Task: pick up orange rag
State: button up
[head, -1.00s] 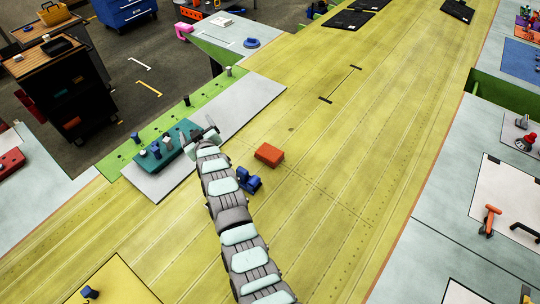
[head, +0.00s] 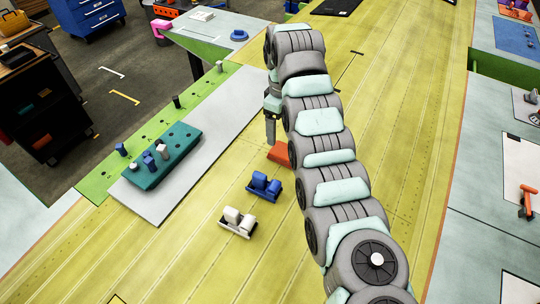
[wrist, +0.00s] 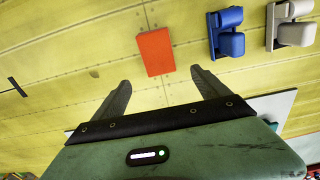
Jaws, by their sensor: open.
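The orange rag (head: 279,153) lies as a flat block on the yellow-green wing skin, partly hidden by my arm in the head view. In the wrist view the whole rag (wrist: 155,52) shows, a little beyond my fingertips and roughly between their lines. My gripper (wrist: 160,82) is open and empty, with its two dark fingers spread wide. In the head view my gripper (head: 270,140) points down above the wing beside the rag; its fingertips are hard to make out there.
A blue clamp-like part (head: 264,186) and a white one (head: 238,222) stand near the rag; both show in the wrist view. A grey plate (head: 205,165) carries a teal block (head: 160,160) with several pegs. The wing beyond the rag is clear.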

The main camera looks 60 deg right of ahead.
jog(key=p, duration=0.1)
send_over(280, 149)
notch_tip(280, 149, down, 5)
jog(key=shift+s, duration=0.15)
jog(key=shift+w+f+p, duration=0.2)
jog(key=shift+f+p, duration=0.85)
jog(key=shift+f, duration=1.85)
jog(key=shift+d, duration=0.1)
jog(key=c, duration=1.6)
jog(key=shift+r, duration=0.15)
notch_tip(280, 149, up, 20)
jog(key=b, duration=0.3)
jog(key=shift+b, duration=0.35)
